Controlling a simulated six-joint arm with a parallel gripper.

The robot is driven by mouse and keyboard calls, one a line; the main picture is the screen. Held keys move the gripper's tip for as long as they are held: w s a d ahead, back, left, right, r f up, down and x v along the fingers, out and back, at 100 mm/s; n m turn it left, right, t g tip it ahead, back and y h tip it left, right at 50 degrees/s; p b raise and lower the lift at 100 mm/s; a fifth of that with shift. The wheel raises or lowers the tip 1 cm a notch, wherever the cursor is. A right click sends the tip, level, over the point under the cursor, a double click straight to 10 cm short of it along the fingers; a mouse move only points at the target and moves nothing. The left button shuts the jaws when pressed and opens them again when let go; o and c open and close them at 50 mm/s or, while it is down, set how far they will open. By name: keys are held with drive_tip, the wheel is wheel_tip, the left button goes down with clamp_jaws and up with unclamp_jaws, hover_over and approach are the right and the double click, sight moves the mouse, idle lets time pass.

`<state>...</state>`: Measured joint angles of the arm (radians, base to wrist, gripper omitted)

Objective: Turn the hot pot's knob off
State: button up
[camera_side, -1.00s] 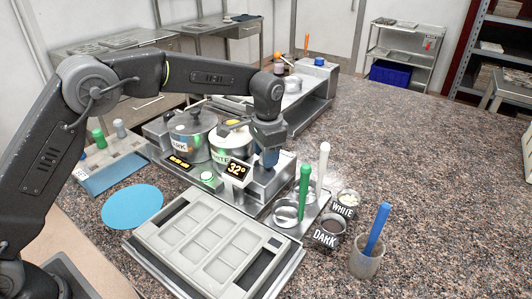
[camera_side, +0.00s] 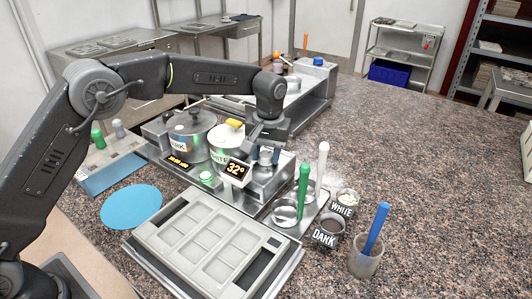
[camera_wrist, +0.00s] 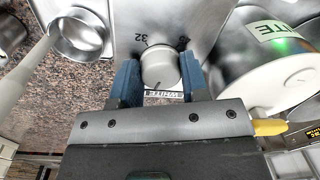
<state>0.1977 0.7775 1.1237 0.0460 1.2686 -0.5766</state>
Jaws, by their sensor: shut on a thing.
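The knob (camera_wrist: 160,65) is a round pale grey dial on a metal panel. In the wrist view it sits between the two blue fingers of my gripper (camera_wrist: 160,76), which is shut on its sides. A "32" mark is at its upper left, and a small dark line shows on its lower rim. In the side view my gripper (camera_side: 267,152) is at the heater unit, and it hides the knob. The white pot (camera_side: 228,142) has a yellow lid handle; it also shows in the wrist view (camera_wrist: 262,75). The dark pot (camera_side: 193,138) stands left of it. A display (camera_side: 236,170) reads 32°.
A green-handled tool (camera_side: 303,188) and a white-handled tool (camera_side: 322,165) stand upright close to my gripper's right. A grey mould (camera_side: 170,231) lies in front. Cups labelled DARK (camera_side: 325,239) and WHITE (camera_side: 344,211) stand at the right.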

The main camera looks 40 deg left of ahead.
sight(269, 155)
drive_tip(key=shift+n, duration=1.2)
drive_tip(key=o, duration=0.9)
drive_tip(key=shift+o, duration=0.2)
wheel_tip(269, 155, up, 14)
drive_tip(key=shift+w+d, duration=0.25)
drive_tip(key=shift+d, duration=0.1)
